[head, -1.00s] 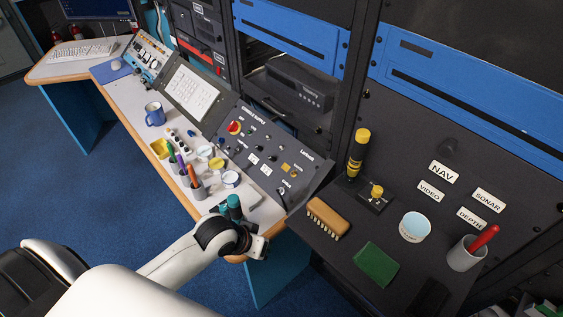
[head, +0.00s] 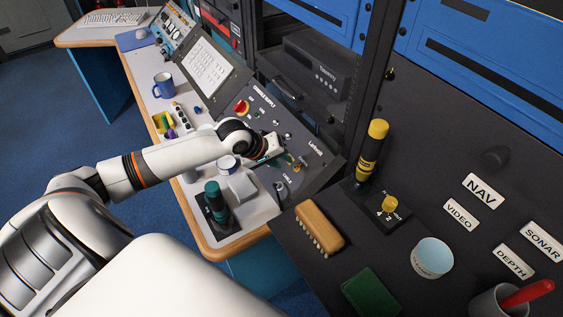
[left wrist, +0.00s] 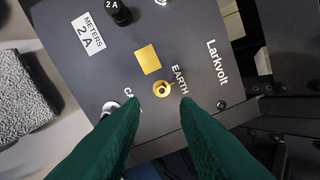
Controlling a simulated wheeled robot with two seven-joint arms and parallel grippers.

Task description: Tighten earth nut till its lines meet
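The earth nut (left wrist: 162,89) is a small brass-coloured round fitting beside the EARTH label (left wrist: 180,79) on the dark console panel (left wrist: 200,60). Its alignment lines are too small to make out. My left gripper (left wrist: 162,103) has green fingers, which are apart with nothing held between them. In the left wrist view the nut shows just beyond the gap between the fingertips. In the head view the left gripper (head: 294,163) is at the lower right of the sloping console panel (head: 262,118), and it hides the nut. My right gripper is not in view.
A yellow square (left wrist: 148,59) and a black METERS knob (left wrist: 119,13) are near the nut. A teal-handled item (head: 216,203) stands on the desk below my arm. A yellow-black handle (head: 373,145), brush (head: 320,226) and cup (head: 431,258) are to the right.

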